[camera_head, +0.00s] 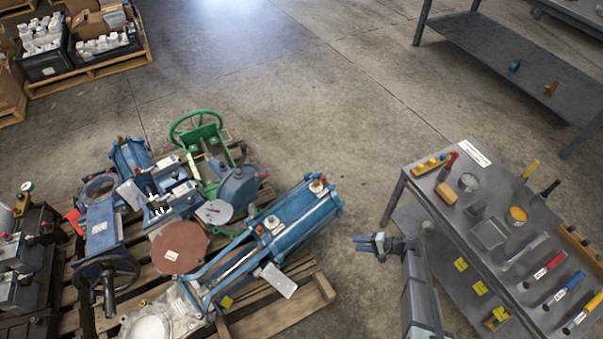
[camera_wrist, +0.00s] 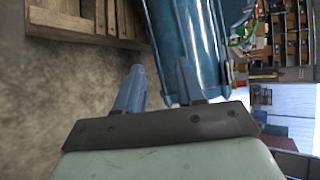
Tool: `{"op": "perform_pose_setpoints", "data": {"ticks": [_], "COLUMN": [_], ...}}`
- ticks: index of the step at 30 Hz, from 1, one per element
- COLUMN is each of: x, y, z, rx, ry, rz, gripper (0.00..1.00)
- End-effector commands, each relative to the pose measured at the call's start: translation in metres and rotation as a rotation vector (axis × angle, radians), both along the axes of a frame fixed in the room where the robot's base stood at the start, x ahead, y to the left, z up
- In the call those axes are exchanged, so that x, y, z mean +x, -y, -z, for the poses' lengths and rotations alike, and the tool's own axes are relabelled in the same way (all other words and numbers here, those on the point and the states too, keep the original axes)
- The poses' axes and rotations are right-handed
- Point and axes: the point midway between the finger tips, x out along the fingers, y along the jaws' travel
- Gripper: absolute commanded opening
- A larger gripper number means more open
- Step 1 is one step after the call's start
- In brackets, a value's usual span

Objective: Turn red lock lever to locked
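A small red part (camera_head: 75,221) shows at the left side of the blue machinery on the pallet in the head view. It may be the red lock lever, but it is too small for me to tell its shape or setting. My gripper (camera_head: 364,243) hangs over the floor between the pallet and the workbench, far to the right of that red part. In the wrist view the two blue-grey fingers (camera_wrist: 159,82) stand apart with nothing between them. No red lever can be made out in the wrist view.
A large blue cylinder (camera_head: 300,222) lies between my gripper and the red part; it also shows ahead in the wrist view (camera_wrist: 185,45). A green handwheel (camera_head: 196,128) stands up behind. The wooden pallet (camera_head: 300,315) holds it all. A workbench (camera_head: 425,178) with tools is at right.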

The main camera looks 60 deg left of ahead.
Motion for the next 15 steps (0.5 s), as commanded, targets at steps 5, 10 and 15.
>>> {"op": "perform_pose_setpoints", "data": {"ticks": [5, 10, 15], "x": [-0.018, -0.050, -0.086], "y": [-0.113, -0.212, -0.289], "z": [-0.014, -0.037, -0.060], "rx": [0.150, 0.290, 0.400], "ry": [-0.041, -0.093, -0.144], "rz": [-0.035, -0.060, -0.076], "gripper": [0.38, 0.38, 0.38]}}
